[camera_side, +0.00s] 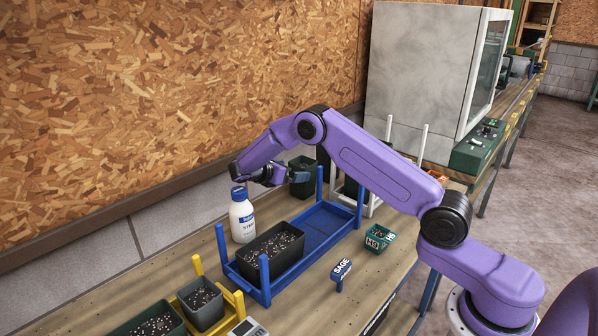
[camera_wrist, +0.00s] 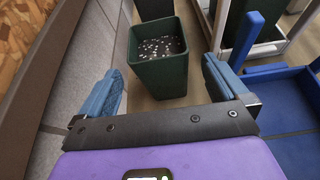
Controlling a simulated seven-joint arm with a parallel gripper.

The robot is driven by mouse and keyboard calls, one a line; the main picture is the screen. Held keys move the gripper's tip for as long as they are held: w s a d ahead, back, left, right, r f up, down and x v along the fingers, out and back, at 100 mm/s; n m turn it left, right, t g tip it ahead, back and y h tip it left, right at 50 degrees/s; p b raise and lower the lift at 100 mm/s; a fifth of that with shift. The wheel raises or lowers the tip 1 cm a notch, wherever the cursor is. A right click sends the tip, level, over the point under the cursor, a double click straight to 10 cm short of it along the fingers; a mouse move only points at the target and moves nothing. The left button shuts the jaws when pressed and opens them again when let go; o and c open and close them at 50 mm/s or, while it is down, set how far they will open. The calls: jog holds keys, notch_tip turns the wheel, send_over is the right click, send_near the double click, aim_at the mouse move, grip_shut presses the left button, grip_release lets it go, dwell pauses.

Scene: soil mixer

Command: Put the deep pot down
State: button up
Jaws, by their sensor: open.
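The deep pot, a tall dark green square pot (camera_wrist: 160,72) with dark speckled soil in it, stands upright on the bench near the wall. In the side view the pot (camera_side: 302,187) is behind the blue rack and partly covered by my gripper (camera_side: 288,177). My gripper is open, its two blue fingers spread wide in the wrist view. The pot appears between and beyond the fingertips, with no finger visibly touching it.
The blue rack (camera_side: 322,226) holds a long black planter (camera_side: 270,252). A white bottle with a blue cap (camera_side: 242,219) stands beside it. A white rack (camera_side: 372,203) with a dark pot is right of the deep pot. The SAGE sign (camera_side: 341,269) stands in front.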

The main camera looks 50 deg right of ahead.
jog(key=shift+v, duration=2.75)
jog(key=s+a+r+m+t+y, duration=0.1)
jog(key=s+a+r+y, duration=0.25)
jog(key=s+a, duration=0.5)
jog(key=s+a+r+m+t+y, duration=0.15)
jog(key=s+a+y, duration=0.3)
jog(key=s, duration=0.65)
jog(key=s+m+g+y, duration=0.2)
jog(key=s+y, duration=0.4)
jog(key=s, duration=1.9)
jog(key=shift+r+m, duration=0.3)
jog(key=shift+m, duration=0.05)
